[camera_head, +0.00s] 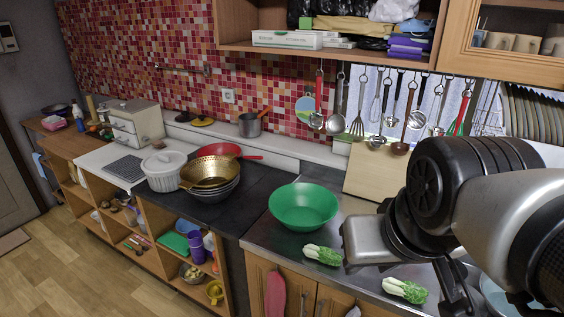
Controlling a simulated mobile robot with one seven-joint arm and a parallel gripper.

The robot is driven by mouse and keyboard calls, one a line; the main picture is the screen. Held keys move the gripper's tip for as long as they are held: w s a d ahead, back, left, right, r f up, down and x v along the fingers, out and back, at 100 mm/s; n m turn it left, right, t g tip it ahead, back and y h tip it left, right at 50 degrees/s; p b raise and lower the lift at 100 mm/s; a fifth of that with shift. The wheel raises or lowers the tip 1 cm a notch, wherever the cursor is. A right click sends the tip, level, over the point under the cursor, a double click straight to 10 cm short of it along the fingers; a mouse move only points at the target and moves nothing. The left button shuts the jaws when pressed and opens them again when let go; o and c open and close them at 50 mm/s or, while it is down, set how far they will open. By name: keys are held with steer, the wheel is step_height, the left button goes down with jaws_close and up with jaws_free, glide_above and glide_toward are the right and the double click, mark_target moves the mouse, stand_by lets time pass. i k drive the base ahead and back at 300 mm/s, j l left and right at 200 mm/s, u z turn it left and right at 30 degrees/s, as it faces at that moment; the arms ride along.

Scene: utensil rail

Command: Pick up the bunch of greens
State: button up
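Two bunches of greens with white stalks lie on the steel counter (262,232). The other bunch of greens (405,291) lies farther right and nearer to me. My gripper (455,295) shows in part as dark pieces just right of this second bunch, beneath my arm. Its fingertips are not clear, so I cannot tell whether it is open or shut. I see no greens held in it.
A green bowl (303,206) stands on the counter behind the greens. A cutting board (374,172) leans at the back wall, under hanging utensils (357,125). A gold colander (209,171) and white pot (164,170) stand left. My arm hides the counter's right part.

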mark_target(324, 255)
steer(key=i+j+z, duration=0.6)
steer(key=j+z, duration=0.15)
steer(key=j, duration=0.15)
steer(key=i+j+z, duration=0.25)
steer(key=k+j, duration=0.1)
